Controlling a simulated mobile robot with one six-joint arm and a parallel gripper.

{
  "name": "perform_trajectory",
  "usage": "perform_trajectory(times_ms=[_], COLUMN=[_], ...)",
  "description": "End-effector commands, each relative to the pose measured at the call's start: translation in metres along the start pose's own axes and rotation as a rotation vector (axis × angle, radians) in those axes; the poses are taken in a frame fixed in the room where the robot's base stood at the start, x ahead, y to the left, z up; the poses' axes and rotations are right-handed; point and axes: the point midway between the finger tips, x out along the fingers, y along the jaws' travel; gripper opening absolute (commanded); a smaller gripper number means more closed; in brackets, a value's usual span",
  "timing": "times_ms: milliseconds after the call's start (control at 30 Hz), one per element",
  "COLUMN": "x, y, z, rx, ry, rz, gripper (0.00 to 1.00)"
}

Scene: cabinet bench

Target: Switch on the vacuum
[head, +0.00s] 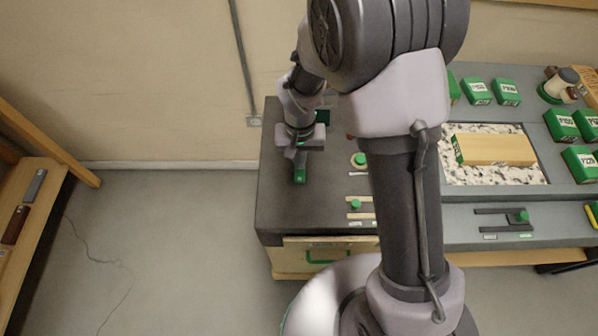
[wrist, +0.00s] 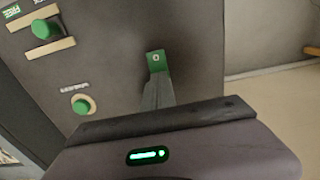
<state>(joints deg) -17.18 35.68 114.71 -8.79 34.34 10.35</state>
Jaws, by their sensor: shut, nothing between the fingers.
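My gripper (head: 299,158) points down over the left end of the grey bench. In the wrist view its narrow grey fingers (wrist: 157,92) are together, with nothing held. A small green piece (wrist: 156,61) with a pale mark shows right at the fingertips; it also shows in the head view (head: 300,175). I cannot tell whether it is touched or what it is fixed to. A round green button (wrist: 82,104) on a pale base lies to one side, and also shows in the head view (head: 360,159). I cannot read which control is the vacuum's.
A green slider knob (head: 356,204) sits between pale strips near the bench front. A drawer with a green handle (head: 330,260) is below. A wooden block (head: 497,150) lies on a speckled bed at right, with green boxes (head: 476,91) behind. Open floor lies left.

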Motion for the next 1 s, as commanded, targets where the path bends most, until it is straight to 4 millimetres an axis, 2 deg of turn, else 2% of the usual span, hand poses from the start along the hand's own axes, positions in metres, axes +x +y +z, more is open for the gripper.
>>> perform_trajectory(times_ms=[1000], x=[0.016], y=[0.000], z=[0.000], rx=[0.000], ry=[0.000], rz=[0.000], gripper=[0.00])
